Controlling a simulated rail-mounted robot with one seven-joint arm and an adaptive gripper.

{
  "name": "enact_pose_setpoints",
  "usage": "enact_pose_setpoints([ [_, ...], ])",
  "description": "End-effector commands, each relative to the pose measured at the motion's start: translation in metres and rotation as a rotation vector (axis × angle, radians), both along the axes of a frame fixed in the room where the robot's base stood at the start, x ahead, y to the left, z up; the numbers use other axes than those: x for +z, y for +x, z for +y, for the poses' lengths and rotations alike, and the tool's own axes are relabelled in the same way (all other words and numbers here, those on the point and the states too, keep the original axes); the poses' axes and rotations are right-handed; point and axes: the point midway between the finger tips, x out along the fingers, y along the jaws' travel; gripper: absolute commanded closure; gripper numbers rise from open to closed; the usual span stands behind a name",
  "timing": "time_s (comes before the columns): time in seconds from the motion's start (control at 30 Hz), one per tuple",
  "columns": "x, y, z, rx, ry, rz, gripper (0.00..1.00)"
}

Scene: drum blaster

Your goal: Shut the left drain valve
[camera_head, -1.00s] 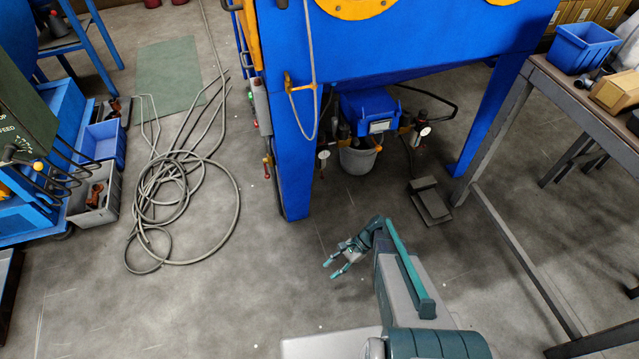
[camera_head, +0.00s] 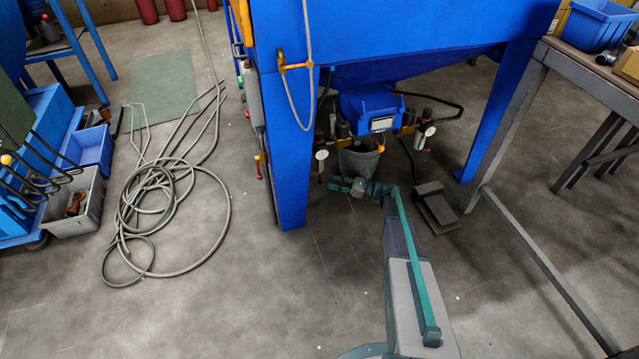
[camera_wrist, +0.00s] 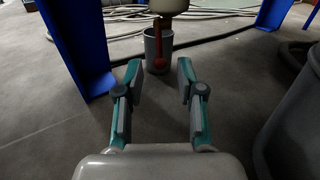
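The left drain valve (camera_head: 320,166) hangs beneath the blue machine by its left front leg, beside a white dial. In the wrist view its red lever (camera_wrist: 160,48) points straight down, with a rounded lower end, below a beige body (camera_wrist: 168,5). My gripper (camera_wrist: 160,78) is open and empty. Its two fingers point at the lever, which shows between and beyond the fingertips, apart from them. In the head view my gripper (camera_head: 338,184) is just right of and below the valve. The right drain valve (camera_head: 422,138) hangs further right, with its own white dial.
A blue leg (camera_wrist: 78,45) stands close on the left in the wrist view. A grey bucket (camera_head: 360,160) stands behind my gripper in the head view and shows as a dark rim on the right (camera_wrist: 290,125). A dark pedal (camera_head: 436,206) lies to the right. Hoses (camera_head: 165,200) lie left.

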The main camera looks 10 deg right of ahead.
Motion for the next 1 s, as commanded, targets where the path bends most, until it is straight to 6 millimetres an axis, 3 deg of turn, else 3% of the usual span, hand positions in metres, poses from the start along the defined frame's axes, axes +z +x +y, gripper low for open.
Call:
enact_pose_setpoints([
  [0.2,-0.004,0.016,0.035,0.002,-0.001,-0.001,0.62],
  [0.4,-0.002,0.026,0.054,0.001,-0.001,0.0,0.62],
  [0.8,-0.001,0.029,0.06,0.0,-0.001,0.0,0.62],
  [1.0,-0.001,0.029,0.06,0.0,-0.001,0.0,0.94],
])
